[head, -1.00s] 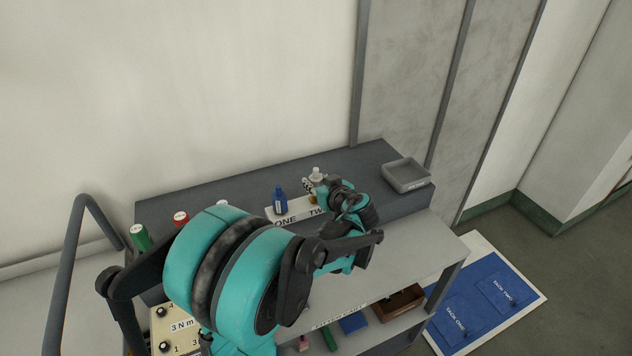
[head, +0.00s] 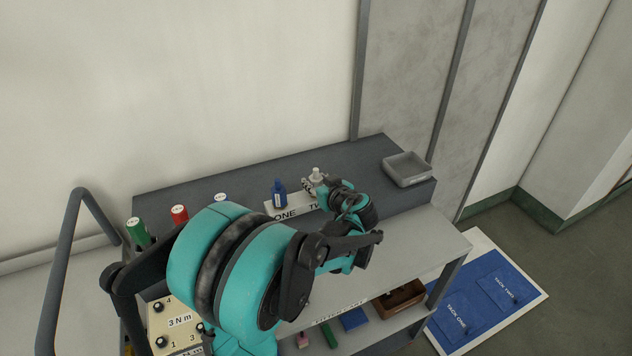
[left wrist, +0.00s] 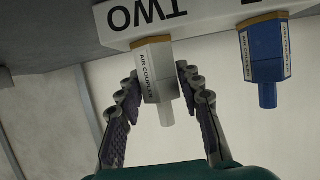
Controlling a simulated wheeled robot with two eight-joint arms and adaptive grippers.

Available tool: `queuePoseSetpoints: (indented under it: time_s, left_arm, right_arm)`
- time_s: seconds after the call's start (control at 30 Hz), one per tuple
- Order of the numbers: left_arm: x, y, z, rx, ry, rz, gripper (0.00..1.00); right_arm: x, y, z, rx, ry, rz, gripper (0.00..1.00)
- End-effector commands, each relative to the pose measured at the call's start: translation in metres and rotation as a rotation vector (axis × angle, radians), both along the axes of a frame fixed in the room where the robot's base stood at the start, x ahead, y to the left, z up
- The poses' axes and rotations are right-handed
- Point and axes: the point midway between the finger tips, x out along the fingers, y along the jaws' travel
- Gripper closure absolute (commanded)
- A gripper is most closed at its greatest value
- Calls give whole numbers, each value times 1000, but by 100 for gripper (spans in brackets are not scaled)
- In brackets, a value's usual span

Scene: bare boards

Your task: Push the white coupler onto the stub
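The white coupler (head: 316,174) stands upright at the label strip (head: 283,213) marked ONE and TWO on the shelf unit's upper ledge. In the left wrist view the white coupler (left wrist: 152,72) sits against a brass-coloured collar (left wrist: 151,42) on the block marked TWO (left wrist: 205,22). The stub itself is hidden. My left gripper (head: 318,188) is at the coupler. In the wrist view its fingers (left wrist: 157,80) close in on both sides of the coupler, with tips at its sides. My right gripper is not in view.
A blue coupler (head: 280,195) stands beside it at ONE. A grey tray (head: 407,170) is at the ledge's right end. The lower shelf holds a brown box (head: 399,300). Blue mats (head: 475,310) lie on the floor.

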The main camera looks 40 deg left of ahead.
Motion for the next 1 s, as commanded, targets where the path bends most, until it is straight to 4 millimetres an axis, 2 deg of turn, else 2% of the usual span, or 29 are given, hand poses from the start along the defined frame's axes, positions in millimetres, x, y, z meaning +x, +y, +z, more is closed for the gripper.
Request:
queuePoseSetpoints:
  time_s: [0.33, 0.47, 0.8, 1.0]
  left_arm:
    - [0, -1, 1, 0, 0, 0, 45]
    - [-4, -8, 5, 0, 0, -1, 45]
    - [-33, -67, 31, 0, 0, -5, 45]
    - [-47, -91, 43, 0, 0, -2, 45]
  right_arm:
    - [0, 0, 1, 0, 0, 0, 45]
    - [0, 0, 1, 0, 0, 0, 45]
    - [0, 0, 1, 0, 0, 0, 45]
    - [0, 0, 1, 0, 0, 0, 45]
